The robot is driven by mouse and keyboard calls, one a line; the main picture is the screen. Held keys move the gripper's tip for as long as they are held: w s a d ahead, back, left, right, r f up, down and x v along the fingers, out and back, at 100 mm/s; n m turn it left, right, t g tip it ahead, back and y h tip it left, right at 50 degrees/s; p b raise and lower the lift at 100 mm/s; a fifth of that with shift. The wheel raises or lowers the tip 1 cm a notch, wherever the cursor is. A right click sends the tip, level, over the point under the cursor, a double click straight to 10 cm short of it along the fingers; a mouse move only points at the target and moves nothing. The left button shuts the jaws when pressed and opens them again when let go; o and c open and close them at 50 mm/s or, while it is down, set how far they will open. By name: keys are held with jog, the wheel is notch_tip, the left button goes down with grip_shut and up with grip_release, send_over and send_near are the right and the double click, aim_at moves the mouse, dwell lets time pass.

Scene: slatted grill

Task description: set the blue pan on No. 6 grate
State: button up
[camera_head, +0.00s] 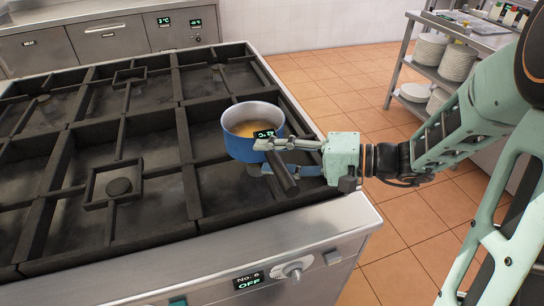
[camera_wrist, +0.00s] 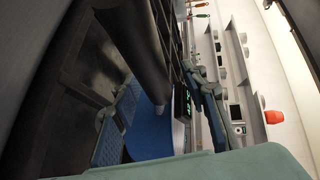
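The blue pan (camera_head: 240,148), with a yellowish inside, is upright at the right side of the black grates in the head view. It is at the rear of the front-right grate (camera_head: 222,195), above the "No. 6 OFF" panel (camera_head: 249,281); I cannot tell whether it touches the bars. Its dark handle (camera_head: 285,179) points toward the front. My gripper (camera_head: 262,157) reaches in from the right, its fingers apart on either side of the handle. In the wrist view, the handle (camera_wrist: 140,45) runs between the separated finger pads, with blue pan wall (camera_wrist: 150,142) below.
A small dark display (camera_head: 264,134) shows at the pan's rim. Other grates (camera_head: 119,186) to the left are empty. A control knob (camera_head: 293,270) is on the stove's front. A steel shelf with plates (camera_head: 431,49) stands at the back right, beyond open tiled floor.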

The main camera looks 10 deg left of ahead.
jog(key=shift+f, duration=0.2)
jog(key=v, duration=1.2)
jog(key=shift+r, duration=0.1)
